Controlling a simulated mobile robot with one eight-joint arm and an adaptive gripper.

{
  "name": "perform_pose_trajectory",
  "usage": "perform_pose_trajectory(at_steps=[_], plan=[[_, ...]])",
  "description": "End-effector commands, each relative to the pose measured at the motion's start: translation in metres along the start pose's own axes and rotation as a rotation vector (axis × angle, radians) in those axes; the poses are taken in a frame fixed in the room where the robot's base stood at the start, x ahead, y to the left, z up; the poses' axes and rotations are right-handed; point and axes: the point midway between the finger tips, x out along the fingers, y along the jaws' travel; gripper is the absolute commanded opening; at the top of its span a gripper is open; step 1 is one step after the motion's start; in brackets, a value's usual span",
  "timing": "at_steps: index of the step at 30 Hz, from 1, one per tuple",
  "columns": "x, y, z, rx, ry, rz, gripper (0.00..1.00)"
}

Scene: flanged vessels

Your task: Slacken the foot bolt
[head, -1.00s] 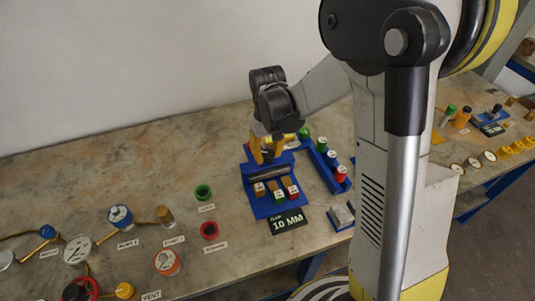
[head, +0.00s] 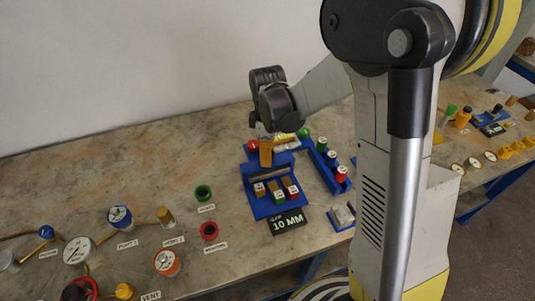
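My gripper (head: 266,155) points down over the back of a blue fixture (head: 250,185) on the bench. Its yellow fingers show as one block, edge-on, so I cannot tell whether they are open or shut, or whether they hold anything. The fixture carries a dark grey bar (head: 268,172) across it and several small blocks with labelled tops at its front. A dark sign reading 10 MM (head: 288,222) lies in front of the fixture. No foot bolt can be clearly made out; the gripper and wrist hide part of the fixture's back.
A blue rack (head: 322,160) with green, white-topped and red pieces stands right of the fixture. A green ring (head: 203,193), a red ring (head: 209,231), gauges and valves are to the left. The bench's back left is clear.

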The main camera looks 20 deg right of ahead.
Motion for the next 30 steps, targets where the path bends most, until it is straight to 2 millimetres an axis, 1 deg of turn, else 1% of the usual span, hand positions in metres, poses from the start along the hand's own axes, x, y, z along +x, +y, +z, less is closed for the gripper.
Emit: perform_pose_trajectory(at_steps=[30], plan=[[0.0004,-0.0004,0.0003,-0.952,0.000,-0.001,0.05]])
